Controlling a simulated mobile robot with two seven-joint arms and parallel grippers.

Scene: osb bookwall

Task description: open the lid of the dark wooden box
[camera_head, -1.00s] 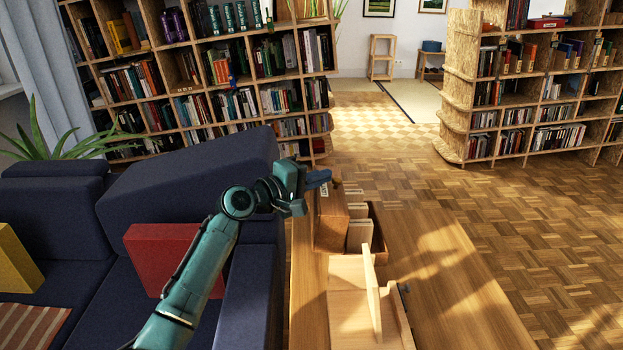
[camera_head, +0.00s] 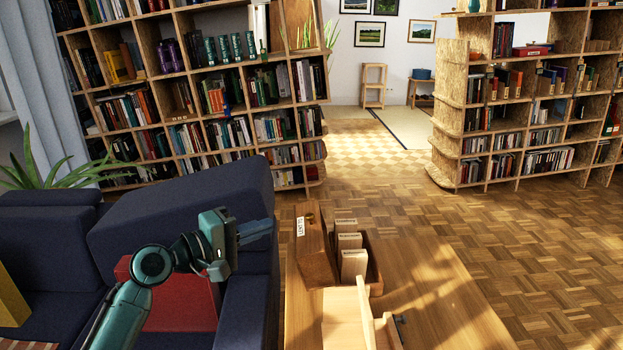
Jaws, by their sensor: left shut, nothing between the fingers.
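The dark wooden box (camera_head: 375,271) stands on the light wooden table. Its lid (camera_head: 315,255) is open, raised on the left side of the box, with a white label and a small round knob near its top. Several card dividers (camera_head: 351,262) show inside the box. My left gripper (camera_head: 262,230) is shut and empty, left of the lid, with a visible gap between them. My right gripper is not in view.
A light wooden box with a raised panel (camera_head: 345,330) stands on the table in front of the dark box. The table (camera_head: 430,290) is clear to the right. A dark blue sofa (camera_head: 180,205) with a red cushion (camera_head: 175,303) lies left, below my left arm.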

